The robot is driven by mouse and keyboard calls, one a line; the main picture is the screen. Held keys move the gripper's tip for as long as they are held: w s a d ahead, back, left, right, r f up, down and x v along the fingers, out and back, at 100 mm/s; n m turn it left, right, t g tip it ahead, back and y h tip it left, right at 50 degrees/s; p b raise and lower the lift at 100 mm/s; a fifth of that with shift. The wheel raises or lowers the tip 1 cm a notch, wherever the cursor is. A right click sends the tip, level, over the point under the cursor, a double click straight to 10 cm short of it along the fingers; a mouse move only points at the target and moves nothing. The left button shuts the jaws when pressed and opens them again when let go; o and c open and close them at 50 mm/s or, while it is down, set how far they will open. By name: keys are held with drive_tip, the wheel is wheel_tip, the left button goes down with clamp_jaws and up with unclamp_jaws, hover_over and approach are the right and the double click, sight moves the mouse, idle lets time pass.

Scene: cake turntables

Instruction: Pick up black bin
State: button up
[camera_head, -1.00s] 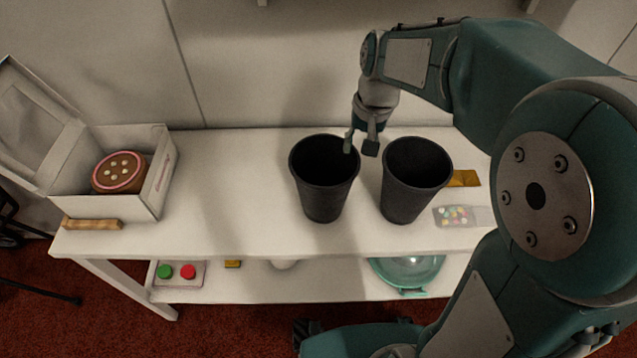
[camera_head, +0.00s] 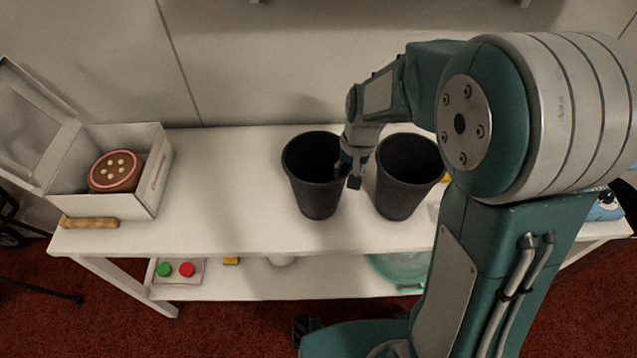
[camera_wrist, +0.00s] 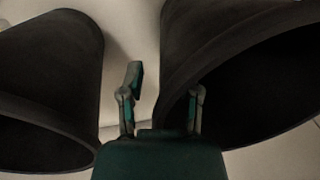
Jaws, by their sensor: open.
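Two black bins stand upright side by side on the white table, a left bin (camera_head: 317,202) and a right bin (camera_head: 402,203). My gripper (camera_head: 347,174) is open and points down at the right side of the left bin's rim. One finger appears to be at the bin's mouth and the other outside, in the gap between the bins. In the wrist view my open gripper (camera_wrist: 166,88) has one finger in the gap and the other overlapping the mouth of one bin (camera_wrist: 205,35). The other bin (camera_wrist: 50,60) is beside it. Contact cannot be told.
An open white box (camera_head: 152,190) with a cake (camera_head: 115,172) stands at the table's left, with a wooden piece (camera_head: 90,222) before it. The white table (camera_head: 230,190) is clear between box and bins. A lower shelf holds a red-and-green button panel (camera_head: 178,272). A wall stands behind.

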clamp_jaws()
drive_tip(key=shift+a, duration=0.3)
drive_tip(key=shift+d+r, duration=0.1)
drive_tip(key=shift+r, duration=0.2)
wheel_tip(320, 180, up, 9)
drive_tip(key=shift+f, duration=0.1)
drive_tip(key=shift+r, duration=0.35)
